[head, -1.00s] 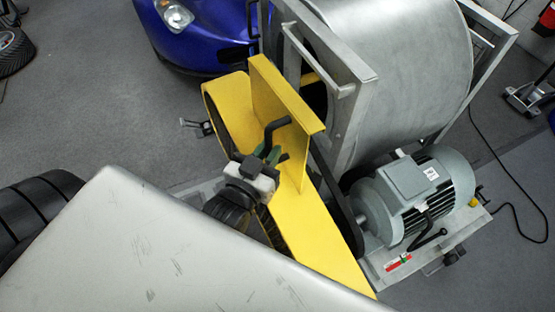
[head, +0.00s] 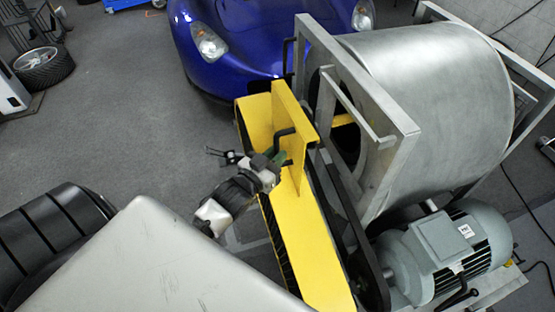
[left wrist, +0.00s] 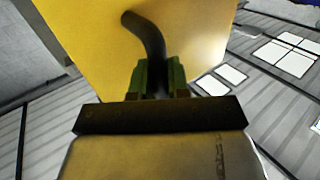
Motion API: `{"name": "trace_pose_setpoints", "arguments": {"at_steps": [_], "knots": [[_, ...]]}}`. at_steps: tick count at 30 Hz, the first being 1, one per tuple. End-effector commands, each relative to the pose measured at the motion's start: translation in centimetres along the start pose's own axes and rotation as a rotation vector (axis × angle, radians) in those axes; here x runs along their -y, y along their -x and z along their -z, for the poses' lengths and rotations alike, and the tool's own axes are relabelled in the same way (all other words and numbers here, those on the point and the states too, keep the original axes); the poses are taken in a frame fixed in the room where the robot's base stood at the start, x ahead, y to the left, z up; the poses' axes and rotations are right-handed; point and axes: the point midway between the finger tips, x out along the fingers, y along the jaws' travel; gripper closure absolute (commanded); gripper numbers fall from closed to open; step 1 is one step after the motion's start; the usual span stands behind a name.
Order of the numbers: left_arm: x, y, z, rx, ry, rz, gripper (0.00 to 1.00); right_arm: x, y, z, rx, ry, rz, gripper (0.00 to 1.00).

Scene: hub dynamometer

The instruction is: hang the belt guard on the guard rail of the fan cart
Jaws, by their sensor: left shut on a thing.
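The belt guard (head: 297,215) is a long yellow sheet-metal part with an upright flange and a black bent handle (head: 285,132). My left gripper (head: 281,160) has green fingertips shut on that handle. In the left wrist view, the fingers (left wrist: 160,77) clasp the handle, with the yellow guard behind. The guard is held tilted, left of the fan cart. The guard rail (head: 357,107) looks to be the grey bar on the cart's near frame. The guard's flange appears apart from it, with a gap between. My right gripper is not in view.
The fan cart carries a large grey drum (head: 435,95), a grey motor (head: 450,250) and a black belt (head: 350,230) close beside the guard. A blue car (head: 240,45) stands behind. Open floor (head: 120,130) lies to the left.

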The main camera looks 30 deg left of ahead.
Motion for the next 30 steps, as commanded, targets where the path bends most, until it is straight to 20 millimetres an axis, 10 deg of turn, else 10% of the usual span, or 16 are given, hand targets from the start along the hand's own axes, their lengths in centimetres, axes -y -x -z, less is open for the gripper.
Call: {"name": "trace_pose_setpoints", "arguments": {"at_steps": [30], "knots": [[-3.8,-5.7,0.4,-0.012,-0.001,-0.001,1.0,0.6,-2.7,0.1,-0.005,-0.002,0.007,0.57]]}}
